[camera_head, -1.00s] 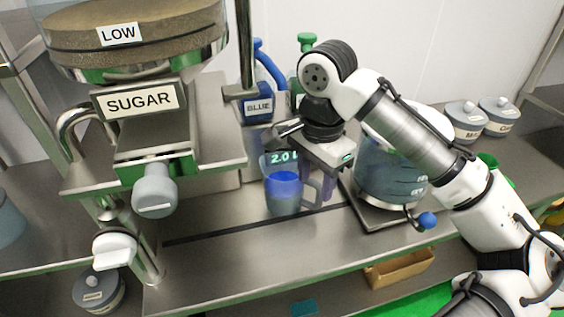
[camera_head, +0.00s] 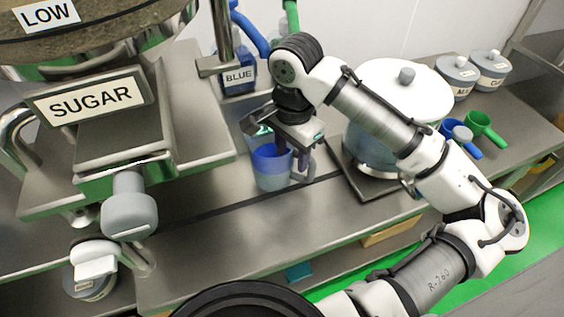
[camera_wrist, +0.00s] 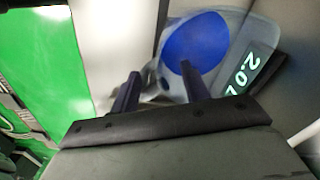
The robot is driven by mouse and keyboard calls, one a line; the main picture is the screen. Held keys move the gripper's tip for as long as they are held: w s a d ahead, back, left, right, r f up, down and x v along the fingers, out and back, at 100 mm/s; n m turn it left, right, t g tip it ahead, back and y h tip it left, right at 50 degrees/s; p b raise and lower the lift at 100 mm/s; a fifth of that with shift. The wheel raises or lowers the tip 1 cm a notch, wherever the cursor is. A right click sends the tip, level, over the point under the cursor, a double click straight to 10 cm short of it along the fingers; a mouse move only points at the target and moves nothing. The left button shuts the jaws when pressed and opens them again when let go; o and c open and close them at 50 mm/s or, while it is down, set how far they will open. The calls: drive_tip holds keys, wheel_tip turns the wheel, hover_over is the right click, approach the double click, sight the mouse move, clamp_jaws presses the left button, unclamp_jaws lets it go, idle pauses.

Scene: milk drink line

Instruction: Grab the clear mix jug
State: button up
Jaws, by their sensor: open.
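The clear mix jug (camera_head: 270,172) stands upright on the steel counter with blue liquid inside and a handle on its right side. In the wrist view the jug (camera_wrist: 222,22) fills the upper middle, with a "2.0 L" mark on its side. My gripper (camera_head: 294,158) is just above and beside the jug at its handle side, pointing down. In the wrist view my gripper (camera_wrist: 158,84) is open, its two dark fingers apart, with the handle area near and partly between them. The fingers partly hide the jug, and I cannot tell whether they touch it.
A sugar dispenser (camera_head: 95,100) overhangs the counter at left. A bottle labelled BLUE (camera_head: 239,78) stands behind the jug. A large pot with a white lid (camera_head: 385,85) stands close on the right. Green and blue scoops (camera_head: 481,122) and lidded canisters lie farther right. Counter in front is clear.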

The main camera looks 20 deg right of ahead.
wheel_tip(320, 180, down, 5)
drive_tip(key=shift+r, duration=0.1)
clamp_jaws()
idle(0.3)
drive_tip(key=shift+s, duration=0.1)
idle(1.1)
